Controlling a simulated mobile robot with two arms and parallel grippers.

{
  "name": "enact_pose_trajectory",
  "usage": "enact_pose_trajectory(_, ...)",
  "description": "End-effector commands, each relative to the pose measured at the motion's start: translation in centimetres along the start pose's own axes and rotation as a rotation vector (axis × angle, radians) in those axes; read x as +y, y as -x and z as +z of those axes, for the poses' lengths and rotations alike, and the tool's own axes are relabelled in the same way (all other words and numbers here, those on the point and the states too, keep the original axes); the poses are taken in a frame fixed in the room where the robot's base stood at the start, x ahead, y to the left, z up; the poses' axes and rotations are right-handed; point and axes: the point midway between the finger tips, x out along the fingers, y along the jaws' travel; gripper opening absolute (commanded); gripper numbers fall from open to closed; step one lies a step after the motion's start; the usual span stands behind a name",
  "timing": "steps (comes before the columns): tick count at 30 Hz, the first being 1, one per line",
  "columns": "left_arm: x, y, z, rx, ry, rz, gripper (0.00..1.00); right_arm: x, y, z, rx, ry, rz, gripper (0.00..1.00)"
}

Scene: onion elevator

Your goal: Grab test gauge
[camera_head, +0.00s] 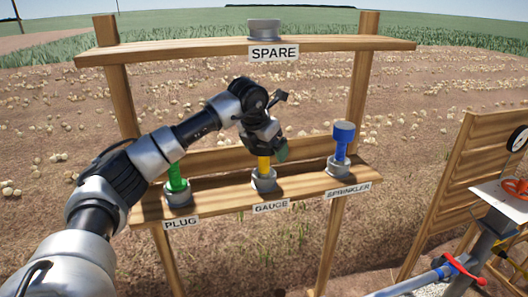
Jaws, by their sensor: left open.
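The test gauge is the yellow-stemmed piece (264,163) standing upright in a grey holder above the GAUGE label (271,207) on the lower shelf. My left gripper (275,148) is right at its top, pointing down, and hides most of its upper part. The left gripper is open. A dark green part shows beside the fingers; I cannot tell whether it belongs to the gauge or to the gripper. My right gripper is not in view.
A green plug (177,180) stands left on the shelf (226,191), partly behind my arm. A blue sprinkler (342,146) stands right. A grey spare holder (263,28) sits on the upper shelf. Blue pipe and a red-handled valve (462,268) are at lower right.

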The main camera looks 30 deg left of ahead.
Motion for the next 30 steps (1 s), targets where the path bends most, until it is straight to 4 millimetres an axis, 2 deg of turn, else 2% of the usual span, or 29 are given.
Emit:
enact_pose_trajectory(8, 0.00, -0.52, -0.02, -0.001, -0.001, 0.000, 1.00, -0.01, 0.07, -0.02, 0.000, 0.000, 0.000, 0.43)
enact_pose_trajectory(11, 0.00, -0.50, -0.03, -0.001, 0.000, 0.000, 0.88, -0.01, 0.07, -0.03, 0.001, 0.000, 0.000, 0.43)
enact_pose_trajectory(18, 0.01, -0.48, -0.02, -0.001, 0.000, 0.000, 0.51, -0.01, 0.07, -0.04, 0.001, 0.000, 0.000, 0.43)
enact_pose_trajectory(30, 0.00, 0.23, 0.33, -0.005, 0.000, 0.000, 0.50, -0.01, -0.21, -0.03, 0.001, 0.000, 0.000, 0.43)
